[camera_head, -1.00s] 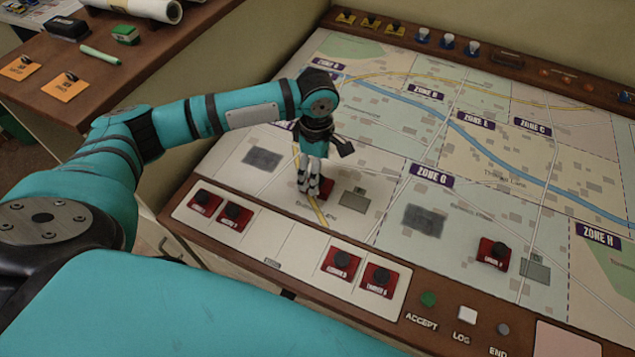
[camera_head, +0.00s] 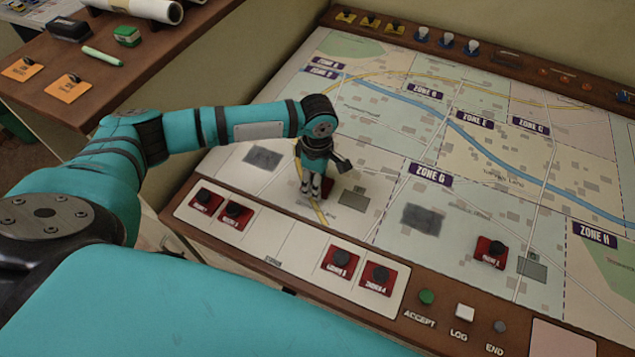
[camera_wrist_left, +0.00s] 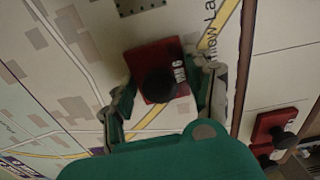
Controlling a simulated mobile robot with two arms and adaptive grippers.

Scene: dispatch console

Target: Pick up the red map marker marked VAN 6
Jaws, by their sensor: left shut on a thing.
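A red map marker with a black knob (camera_wrist_left: 148,58) is between the fingers of my left gripper in the left wrist view. White lettering on it ends in 6; the word before it is partly hidden by the knob. My left gripper (camera_head: 312,186) points down over the map's near left part, its fingers shut on the marker. In the head view only a red edge of the marker (camera_head: 328,187) shows beside the fingers. It is at map level; I cannot tell whether it touches the map. My right gripper is not in view.
Several red markers stand on the white front strip (camera_head: 290,240), two left (camera_head: 236,214) and two right (camera_head: 378,277). Another red marker (camera_head: 491,251) stands on the map at right. Blue and yellow pieces line the back ledge. ACCEPT, LOG and END buttons (camera_head: 464,313) are at the front.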

